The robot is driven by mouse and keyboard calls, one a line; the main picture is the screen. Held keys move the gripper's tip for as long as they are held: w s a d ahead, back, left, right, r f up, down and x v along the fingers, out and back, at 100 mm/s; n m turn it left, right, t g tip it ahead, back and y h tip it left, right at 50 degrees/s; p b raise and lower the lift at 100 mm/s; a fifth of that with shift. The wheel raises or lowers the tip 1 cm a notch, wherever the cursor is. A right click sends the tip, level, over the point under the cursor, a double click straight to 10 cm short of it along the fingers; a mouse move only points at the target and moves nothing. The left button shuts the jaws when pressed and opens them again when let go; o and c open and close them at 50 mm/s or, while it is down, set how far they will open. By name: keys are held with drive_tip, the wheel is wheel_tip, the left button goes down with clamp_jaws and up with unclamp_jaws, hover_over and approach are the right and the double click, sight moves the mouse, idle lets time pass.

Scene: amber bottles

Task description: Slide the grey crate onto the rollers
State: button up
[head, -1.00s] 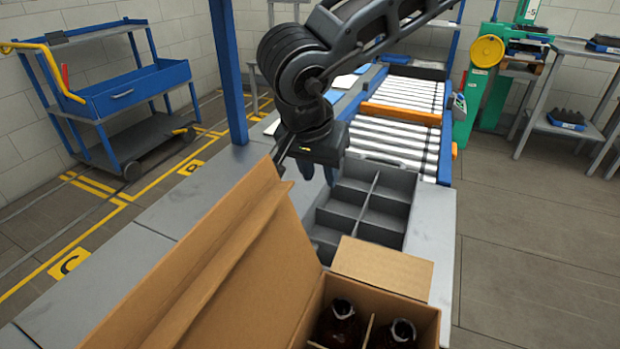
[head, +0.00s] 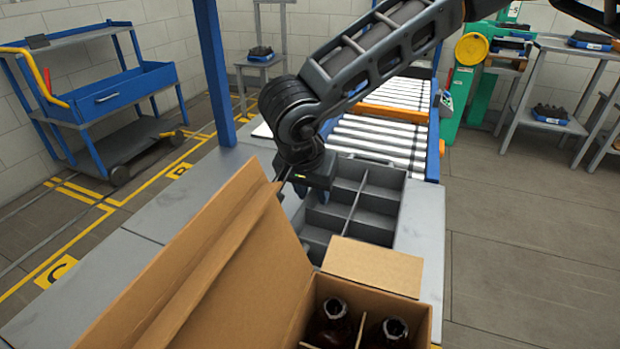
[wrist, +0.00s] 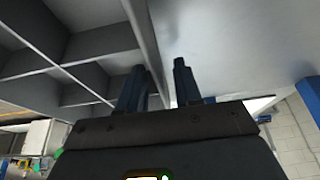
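The grey crate (head: 400,195), empty in the compartments I can see, stands on the grey bench before the rollers (head: 378,140). Its dividers make several compartments. The cardboard box hides its near end. My gripper (head: 305,195) is low at the crate's left wall in the head view. In the wrist view, my gripper's two blue fingers (wrist: 158,85) are apart, with the crate's wall (wrist: 147,40) between them. One finger is on the compartment side and the other is outside. I cannot tell if either touches the wall.
An open cardboard box (head: 375,262) with amber bottles (head: 330,325) stands on the near bench, its tall flap at left. A blue post (head: 212,75) rises left of the bench. An orange bar (head: 395,112) crosses the rollers. A blue cart (head: 110,95) stands far left.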

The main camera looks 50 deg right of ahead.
drive_tip(key=shift+w+d+f, duration=0.1)
drive_tip(key=shift+d+f, duration=0.1)
drive_tip(key=shift+f, duration=0.35)
drive_tip(key=shift+c, duration=0.4)
clamp_jaws()
